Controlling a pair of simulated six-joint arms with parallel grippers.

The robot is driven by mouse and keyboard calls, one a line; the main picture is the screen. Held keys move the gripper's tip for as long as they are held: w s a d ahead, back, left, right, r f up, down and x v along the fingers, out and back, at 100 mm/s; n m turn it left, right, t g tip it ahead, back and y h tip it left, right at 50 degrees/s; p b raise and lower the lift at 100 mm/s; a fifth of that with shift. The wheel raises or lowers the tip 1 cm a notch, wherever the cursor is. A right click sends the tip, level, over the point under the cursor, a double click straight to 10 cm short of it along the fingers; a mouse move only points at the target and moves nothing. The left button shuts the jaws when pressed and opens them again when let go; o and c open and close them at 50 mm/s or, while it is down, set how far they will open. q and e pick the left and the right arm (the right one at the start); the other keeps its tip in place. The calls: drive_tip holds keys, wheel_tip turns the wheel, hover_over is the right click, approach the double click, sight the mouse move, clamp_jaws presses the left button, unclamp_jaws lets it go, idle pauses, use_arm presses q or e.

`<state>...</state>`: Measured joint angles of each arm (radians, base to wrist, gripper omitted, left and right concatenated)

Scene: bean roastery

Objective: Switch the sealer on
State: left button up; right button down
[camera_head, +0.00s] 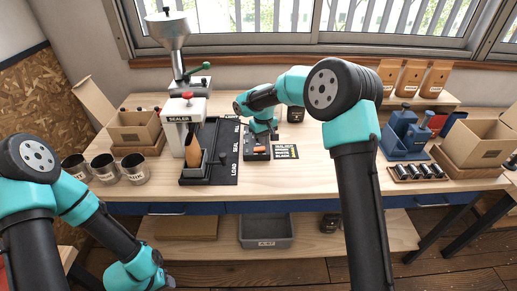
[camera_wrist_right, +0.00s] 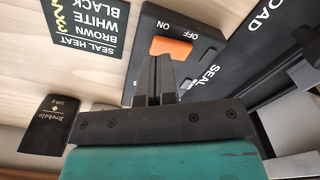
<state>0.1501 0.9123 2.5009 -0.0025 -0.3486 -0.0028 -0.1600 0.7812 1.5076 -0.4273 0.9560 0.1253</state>
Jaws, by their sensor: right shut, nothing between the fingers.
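A seal heat card (camera_wrist_right: 82,27) lies beside the box. A brown bag (camera_head: 193,148) stands at the sealer. Several cups (camera_head: 104,167) and an open carton (camera_head: 138,128) are at left. A blue device (camera_head: 404,137) and another carton (camera_head: 474,142) are at right.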

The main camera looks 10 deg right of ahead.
sight(263, 148)
drive_tip(key=shift+f, duration=1.35)
idle(1.1)
drive_tip(key=shift+r, duration=0.1)
drive_tip(key=shift+r, duration=3.45)
